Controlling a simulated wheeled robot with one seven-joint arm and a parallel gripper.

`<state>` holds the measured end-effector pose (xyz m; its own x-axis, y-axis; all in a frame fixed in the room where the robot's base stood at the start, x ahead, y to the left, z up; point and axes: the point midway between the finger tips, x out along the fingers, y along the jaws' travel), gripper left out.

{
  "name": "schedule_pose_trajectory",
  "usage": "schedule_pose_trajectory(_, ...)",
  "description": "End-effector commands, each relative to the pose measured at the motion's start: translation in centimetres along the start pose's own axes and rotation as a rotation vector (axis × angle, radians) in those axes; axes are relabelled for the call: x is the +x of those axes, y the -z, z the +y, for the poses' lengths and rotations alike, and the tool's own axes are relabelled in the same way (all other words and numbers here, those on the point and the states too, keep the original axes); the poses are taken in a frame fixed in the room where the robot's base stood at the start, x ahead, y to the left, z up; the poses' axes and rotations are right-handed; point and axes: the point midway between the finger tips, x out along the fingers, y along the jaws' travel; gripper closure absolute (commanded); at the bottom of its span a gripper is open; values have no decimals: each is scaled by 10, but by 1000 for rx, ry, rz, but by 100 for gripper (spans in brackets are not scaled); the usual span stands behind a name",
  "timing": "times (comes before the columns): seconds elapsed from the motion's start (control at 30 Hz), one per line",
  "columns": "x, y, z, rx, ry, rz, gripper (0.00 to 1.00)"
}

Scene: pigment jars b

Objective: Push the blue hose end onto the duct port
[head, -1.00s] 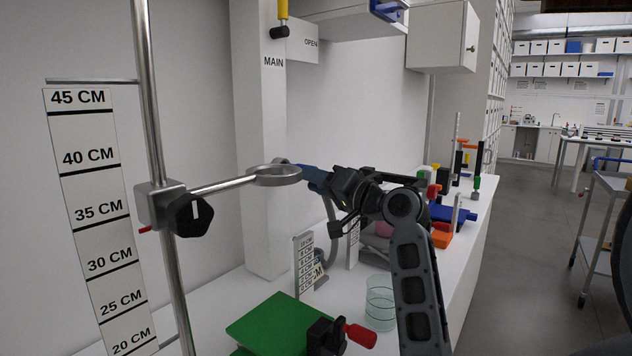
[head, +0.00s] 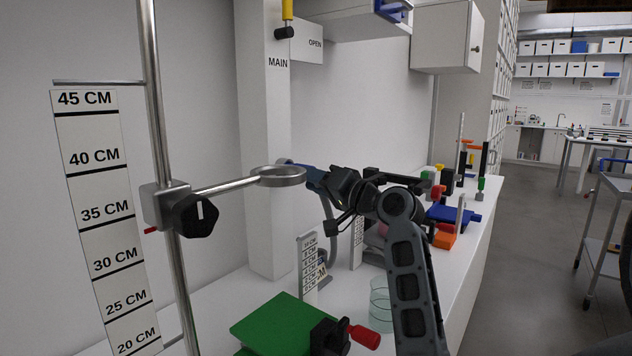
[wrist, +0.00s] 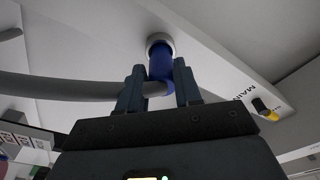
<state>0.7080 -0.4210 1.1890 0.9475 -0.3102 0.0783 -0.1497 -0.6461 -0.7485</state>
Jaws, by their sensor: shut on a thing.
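My gripper (wrist: 160,88) is shut on the blue hose end (wrist: 162,64), with one finger on each side of it. In the head view my gripper (head: 325,180) is beside the white pillar marked MAIN, and a bit of the blue hose end (head: 314,174) shows. The duct port (wrist: 160,40) is a round grey collar on the pillar face. The blue end meets the collar's mouth in line with it; how deep it sits, I cannot tell. The grey hose (wrist: 75,88) runs off to the left in the wrist view. In the head view a ring partly covers the port.
A metal stand with a ring clamp (head: 283,176) is in front of the pillar (head: 262,120). A height scale (head: 100,200) stands at left. A green block (head: 285,322), a glass beaker (head: 380,300) and several coloured things (head: 452,213) are on the white bench.

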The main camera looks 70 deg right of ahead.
Motion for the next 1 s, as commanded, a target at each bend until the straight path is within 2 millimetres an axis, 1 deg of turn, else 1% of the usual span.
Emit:
schedule_pose_trajectory(0.53, 12, -1, 0, 0, 1, 1, 100)
schedule_pose_trajectory(0.57, 12, -1, 0, 0, 1, 1, 64)
schedule_pose_trajectory(0.83, 12, -1, 0, 0, 0, 1, 38)
schedule_pose_trajectory(0.87, 12, -1, 0, 0, 0, 1, 36)
schedule_pose_trajectory(1.0, 12, -1, 0, 0, 0, 1, 36)
